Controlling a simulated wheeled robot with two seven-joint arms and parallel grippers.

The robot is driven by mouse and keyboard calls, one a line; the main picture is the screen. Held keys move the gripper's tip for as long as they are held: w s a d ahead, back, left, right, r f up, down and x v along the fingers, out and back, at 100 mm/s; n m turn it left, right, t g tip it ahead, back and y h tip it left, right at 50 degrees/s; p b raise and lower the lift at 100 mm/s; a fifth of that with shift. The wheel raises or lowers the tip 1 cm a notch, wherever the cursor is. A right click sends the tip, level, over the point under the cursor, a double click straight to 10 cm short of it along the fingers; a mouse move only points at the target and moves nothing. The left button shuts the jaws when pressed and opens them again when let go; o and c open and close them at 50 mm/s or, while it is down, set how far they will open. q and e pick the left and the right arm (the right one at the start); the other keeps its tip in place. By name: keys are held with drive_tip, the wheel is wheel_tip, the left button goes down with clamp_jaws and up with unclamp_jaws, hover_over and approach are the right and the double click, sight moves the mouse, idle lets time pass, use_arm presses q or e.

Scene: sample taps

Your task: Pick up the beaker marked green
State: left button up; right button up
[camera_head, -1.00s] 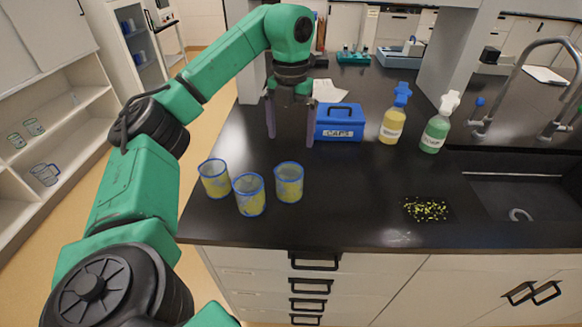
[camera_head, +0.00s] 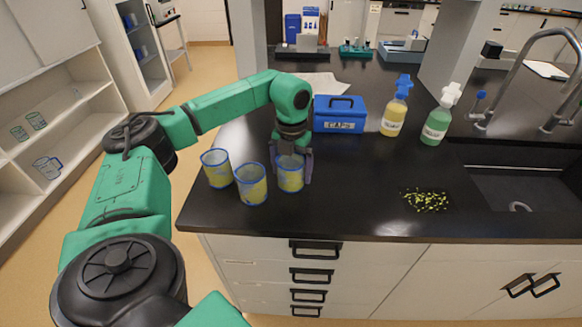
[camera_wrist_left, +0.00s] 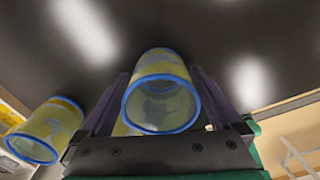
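Three clear beakers with blue rims and yellowish markings stand on the black counter: the left beaker (camera_head: 216,169), the middle beaker (camera_head: 251,184) and the right beaker (camera_head: 289,176). I cannot make out a green mark on any of them. My left gripper (camera_head: 292,172) points down at the right beaker, with one finger on each side of it. In the left wrist view this beaker (camera_wrist_left: 160,92) stands between the open fingers (camera_wrist_left: 160,80), apparently with small gaps. Another beaker (camera_wrist_left: 46,131) is at the left there. My right gripper is not in view.
A blue box labelled caps (camera_head: 339,115) stands behind the gripper. A yellow bottle (camera_head: 394,115) and a green bottle (camera_head: 437,125) stand right of it. A patch of small yellow-green bits (camera_head: 426,201) lies near the sink (camera_head: 500,190). The counter's front middle is clear.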

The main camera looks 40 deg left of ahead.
use_arm(q)
drive_tip(key=c, duration=1)
drive_tip(key=shift+r, duration=0.1)
drive_tip(key=shift+r, duration=0.2)
wheel_tip(320, 180, up, 20)
drive_tip(key=p, duration=0.5)
drive_tip(key=shift+f, duration=0.15)
